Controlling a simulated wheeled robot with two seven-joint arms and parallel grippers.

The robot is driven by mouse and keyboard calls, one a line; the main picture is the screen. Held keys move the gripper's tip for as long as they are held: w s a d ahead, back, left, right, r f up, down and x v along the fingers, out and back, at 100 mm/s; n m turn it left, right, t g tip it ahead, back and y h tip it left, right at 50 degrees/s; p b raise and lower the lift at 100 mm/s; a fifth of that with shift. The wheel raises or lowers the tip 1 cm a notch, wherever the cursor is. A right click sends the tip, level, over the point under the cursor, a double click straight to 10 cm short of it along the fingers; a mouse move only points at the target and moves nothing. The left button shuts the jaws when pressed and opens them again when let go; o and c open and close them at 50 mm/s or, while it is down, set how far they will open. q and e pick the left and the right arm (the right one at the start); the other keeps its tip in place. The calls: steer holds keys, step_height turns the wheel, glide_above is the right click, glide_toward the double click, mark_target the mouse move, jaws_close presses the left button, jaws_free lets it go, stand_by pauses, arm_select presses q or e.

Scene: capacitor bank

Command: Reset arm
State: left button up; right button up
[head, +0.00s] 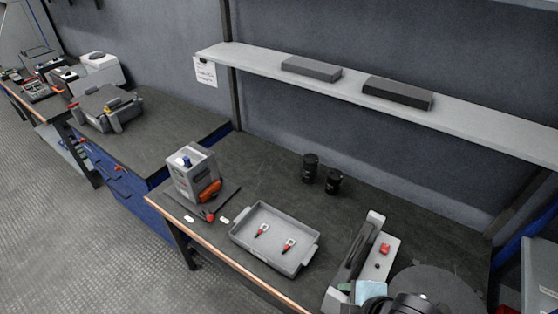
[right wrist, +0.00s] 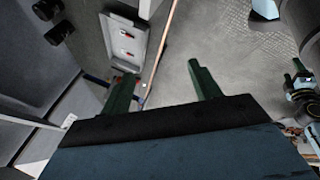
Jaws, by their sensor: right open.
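My right gripper (right wrist: 160,69) is open, with its two green fingers wide apart and nothing between them. In the head view, part of it shows at the bottom edge as a green finger (head: 345,287) beside a light blue part, in front of the grey and white fixture (head: 333,298). In the right wrist view, the fingers hang over the floor beside the bench edge. A green-fingered part (right wrist: 298,80) at the right edge of that view looks like my left gripper; it is too small to tell its opening. The head view does not show my left gripper.
A grey tray (head: 240,238) with two small red and white parts stands on the bench, also seen in the wrist view (right wrist: 110,50). Two black cylinders (head: 311,168) stand behind it. A grey box (head: 187,180) with an orange part stands left. A shelf (head: 235,58) runs above.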

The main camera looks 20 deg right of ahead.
steer(key=s+d+f+m+g+b, duration=0.1)
steer(key=s+f+m+b, duration=0.2)
steer(key=f, duration=0.8)
steer(key=f+m+g+h+b, duration=0.1)
steer(key=f+m+b, duration=0.3)
steer(key=f, duration=0.7)
steer(key=s+d+f+m+g+b, duration=0.15)
steer(key=f+m, duration=0.35)
steer(key=f, duration=0.6)
steer(key=s+d+f+b, duration=0.1)
steer(key=s+f+b, duration=0.3)
steer(key=s+f, duration=0.4)
steer(key=s+d+f+g+b, duration=0.1)
steer(key=s+f+b, duration=0.3)
steer(key=s+f, duration=0.4)
step_height(320, 180, down, 6)
steer(key=shift+s+d+r, duration=0.15)
steer(key=shift+s, duration=0.05)
